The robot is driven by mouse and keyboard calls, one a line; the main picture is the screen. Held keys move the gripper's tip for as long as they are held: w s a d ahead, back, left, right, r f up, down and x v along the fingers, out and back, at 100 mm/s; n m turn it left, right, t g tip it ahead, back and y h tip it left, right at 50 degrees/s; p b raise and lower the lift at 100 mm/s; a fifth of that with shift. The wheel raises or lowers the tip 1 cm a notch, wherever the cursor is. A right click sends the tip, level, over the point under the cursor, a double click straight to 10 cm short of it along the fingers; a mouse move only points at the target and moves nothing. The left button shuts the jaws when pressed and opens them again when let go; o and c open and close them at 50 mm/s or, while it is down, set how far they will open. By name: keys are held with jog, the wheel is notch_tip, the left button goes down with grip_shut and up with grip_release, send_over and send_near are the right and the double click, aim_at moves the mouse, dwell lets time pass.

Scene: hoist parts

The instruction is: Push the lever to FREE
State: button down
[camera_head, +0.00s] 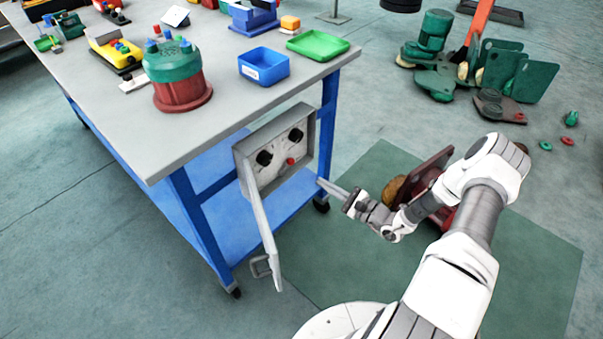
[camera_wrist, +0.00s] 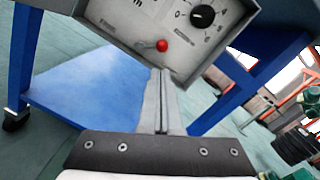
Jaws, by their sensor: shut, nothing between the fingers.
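The lever, with a red ball knob (camera_head: 291,161), is on the light grey face of a control box (camera_head: 238,160) under the end of the workbench. In the wrist view the red knob (camera_wrist: 162,45) sits low on the panel (camera_wrist: 118,27). My gripper (camera_head: 322,182) is shut and empty, to the right of and slightly below the knob in the head view. In the wrist view its fingertips (camera_wrist: 161,74) lie just below the knob, apparently apart from it. The panel markings are too small to read, so I cannot tell the lever's setting.
Black rotary knobs (camera_head: 264,158) flank the lever above. The box door (camera_head: 262,225) hangs open at the left. The bench's blue leg (camera_head: 327,120) and lower shelf (camera_head: 225,215) are close to the box. A green mat (camera_head: 375,170) lies on the floor.

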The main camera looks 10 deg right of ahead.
aim_at(287, 167)
jog(key=shift+d+f+m+t+h, duration=0.3)
jog(key=shift+f+m+t, duration=0.1)
jog(key=shift+f, duration=0.25)
jog(key=b+x, duration=0.2)
jog(key=x, duration=0.8)
jog(key=shift+b, duration=0.35)
jog(key=shift+r, duration=0.1)
